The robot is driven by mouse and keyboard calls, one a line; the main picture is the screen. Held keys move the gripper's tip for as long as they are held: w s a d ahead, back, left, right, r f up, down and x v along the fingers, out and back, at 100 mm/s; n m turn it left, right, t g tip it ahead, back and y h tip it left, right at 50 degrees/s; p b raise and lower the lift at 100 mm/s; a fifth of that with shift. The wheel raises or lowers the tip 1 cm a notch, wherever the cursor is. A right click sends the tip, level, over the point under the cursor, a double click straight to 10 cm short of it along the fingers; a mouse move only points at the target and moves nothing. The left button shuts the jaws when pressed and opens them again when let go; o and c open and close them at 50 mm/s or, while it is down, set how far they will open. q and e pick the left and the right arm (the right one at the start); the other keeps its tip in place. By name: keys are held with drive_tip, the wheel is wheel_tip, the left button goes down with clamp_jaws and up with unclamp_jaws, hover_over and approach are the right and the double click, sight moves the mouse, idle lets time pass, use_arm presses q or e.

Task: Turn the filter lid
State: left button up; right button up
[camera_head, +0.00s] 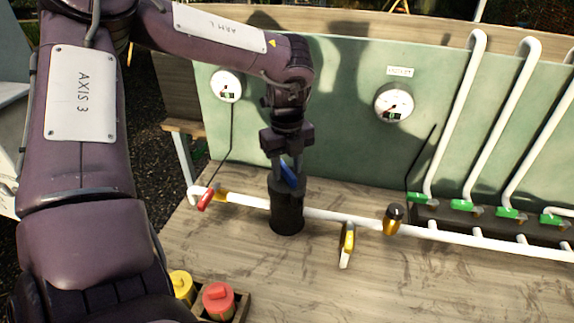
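The filter is a black upright cylinder (287,210) standing on the wooden bench, in line with a white pipe. Its lid (287,185) is dark on top and has a blue handle (289,174) that stands up at a slant. My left gripper (290,166) points straight down over the lid, with its fingertips at the blue handle. The fingers partly cover the handle, and I cannot tell whether they are clamped on it or just around it. My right gripper is not in view.
The white pipe (322,214) runs along the bench with a red valve handle (206,199), a yellow-handled valve (348,243) and an amber fitting (392,219). Green-handled valves (462,205) stand right. Gauges (394,102) hang on the green panel (330,80). A tray holds red (218,299) and yellow parts.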

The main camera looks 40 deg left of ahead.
use_arm(q)
wheel_tip(320, 180, up, 8)
drive_tip(key=shift+f+b, duration=0.1)
drive_tip(key=shift+b, duration=0.6)
